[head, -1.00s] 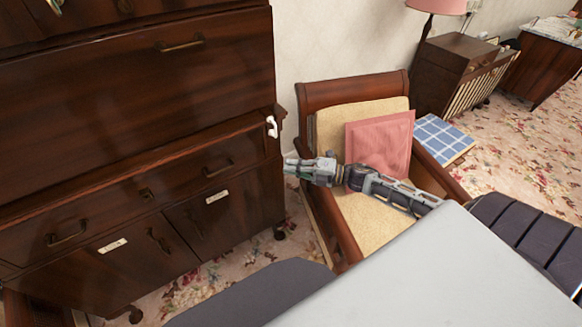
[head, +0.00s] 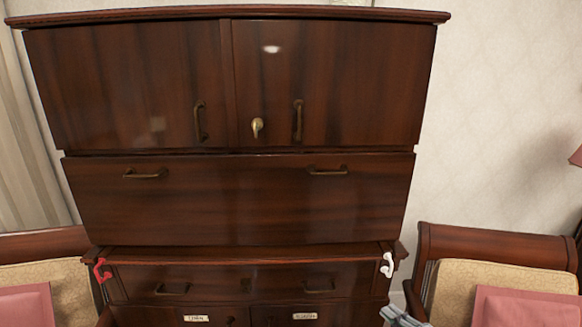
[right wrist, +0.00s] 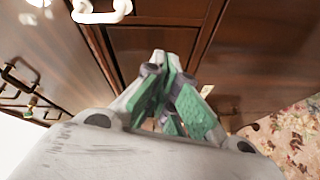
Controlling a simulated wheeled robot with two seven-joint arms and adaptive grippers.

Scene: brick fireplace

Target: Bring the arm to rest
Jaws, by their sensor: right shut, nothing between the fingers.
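My right gripper (head: 396,315) just shows at the bottom edge of the head view, in front of the lower right of a dark wood cabinet (head: 240,205). In the right wrist view my right gripper (right wrist: 166,62) has its green-padded fingers together at the tips, with nothing between them. It points toward the cabinet front. Most of the right arm is out of the head view. My left arm and gripper are not in view.
A white handle-like piece (head: 387,265) is on the cabinet's right side and a red one (head: 102,270) on its left. A right armchair (head: 495,245) and a left armchair (head: 45,245) flank the cabinet. Flowered carpet (right wrist: 285,120) shows at right in the wrist view.

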